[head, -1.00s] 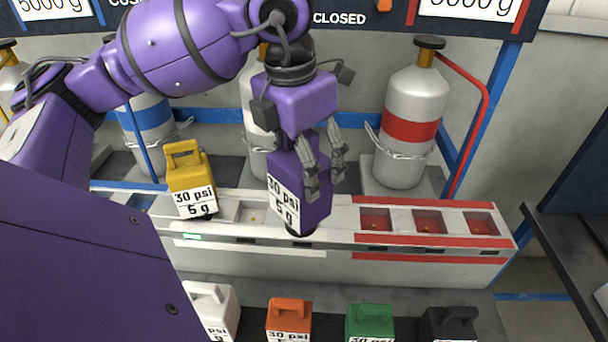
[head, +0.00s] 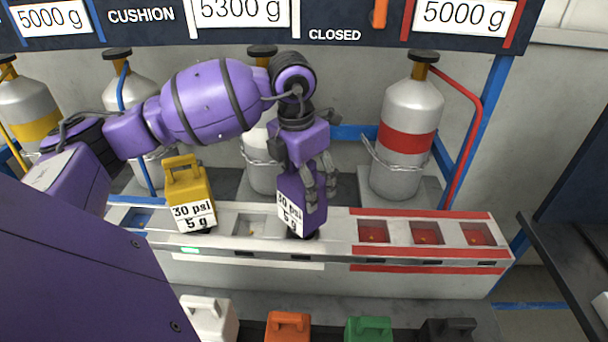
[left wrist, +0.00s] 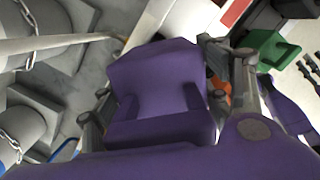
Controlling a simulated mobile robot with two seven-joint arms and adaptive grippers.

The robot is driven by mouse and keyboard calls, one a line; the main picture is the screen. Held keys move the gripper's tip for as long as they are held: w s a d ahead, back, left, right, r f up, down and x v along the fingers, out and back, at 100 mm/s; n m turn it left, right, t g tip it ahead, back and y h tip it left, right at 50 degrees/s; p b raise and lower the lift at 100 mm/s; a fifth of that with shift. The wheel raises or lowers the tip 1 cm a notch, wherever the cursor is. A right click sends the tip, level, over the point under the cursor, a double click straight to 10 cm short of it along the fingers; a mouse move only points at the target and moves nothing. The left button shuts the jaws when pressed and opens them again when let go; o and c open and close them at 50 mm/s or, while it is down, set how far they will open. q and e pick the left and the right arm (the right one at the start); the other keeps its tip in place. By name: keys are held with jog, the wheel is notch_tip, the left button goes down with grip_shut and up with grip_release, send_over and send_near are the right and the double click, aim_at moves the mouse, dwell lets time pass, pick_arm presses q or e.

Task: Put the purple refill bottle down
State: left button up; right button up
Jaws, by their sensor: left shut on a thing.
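The purple refill bottle (head: 313,216) has a white label reading 30 psi, 5 g. My left gripper (head: 320,185) is shut on it from above and holds it upright at the white bench (head: 440,280). Its dark bottom end is at the bench top, between an open pale slot and the red-edged slots. I cannot tell whether it touches or enters a slot. In the left wrist view the bottle (left wrist: 155,75) fills the space between the gripper's fingers (left wrist: 165,105). My right gripper is not in view.
A yellow bottle (head: 188,185) stands on the bench to the left. Red slots (head: 427,233) to the right hold no bottles. White, orange (head: 288,327), green (head: 368,329) and black bottles stand in front. Large gas cylinders (head: 408,130) stand behind.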

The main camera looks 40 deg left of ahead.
pick_arm(q)
jog(key=shift+f, duration=0.75)
jog(key=o, duration=2.1)
jog(key=shift+f, duration=0.1)
jog(key=r, duration=0.4)
jog(key=s+r, duration=0.1)
jog(key=r, duration=0.7)
jog(key=shift+s+a+r, duration=0.15)
jog(key=shift+s+a, duration=0.05)
jog(key=shift+s, duration=0.05)
